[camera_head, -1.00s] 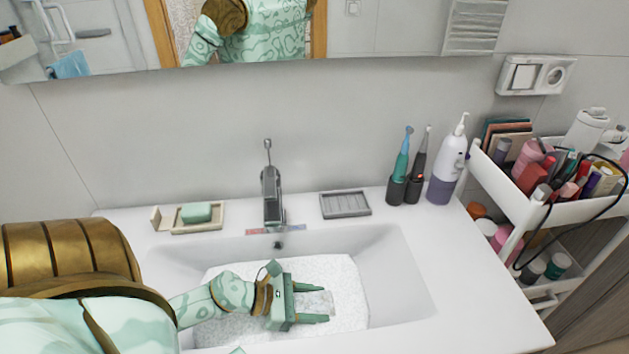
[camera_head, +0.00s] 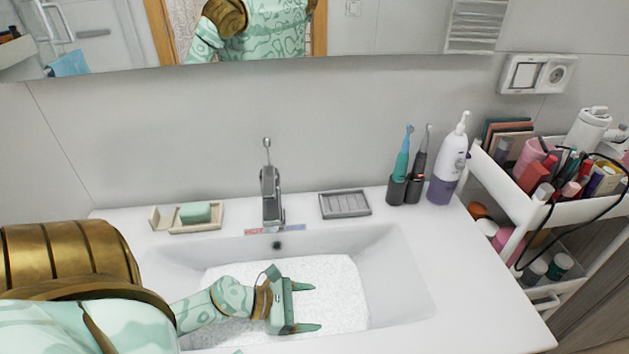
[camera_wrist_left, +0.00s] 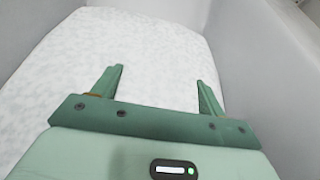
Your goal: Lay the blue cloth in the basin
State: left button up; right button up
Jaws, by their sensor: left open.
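The basin (camera_head: 405,265) is sunk in the white counter. The only blue cloth (camera_head: 68,64) I see hangs in the mirror's reflection at the upper left. My right gripper is out of view.
A faucet (camera_head: 271,195) stands behind the basin. A soap dish with green soap (camera_head: 196,212), an empty grey dish (camera_head: 345,204), two toothbrushes (camera_head: 402,165) and a pump bottle (camera_head: 448,165) line the back. A loaded cart (camera_head: 540,210) stands at the right.

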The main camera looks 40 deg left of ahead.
pick_arm(q)
jog(key=v, duration=1.2)
jog(key=shift+r+p, duration=0.1)
jog(key=shift+p, duration=0.2)
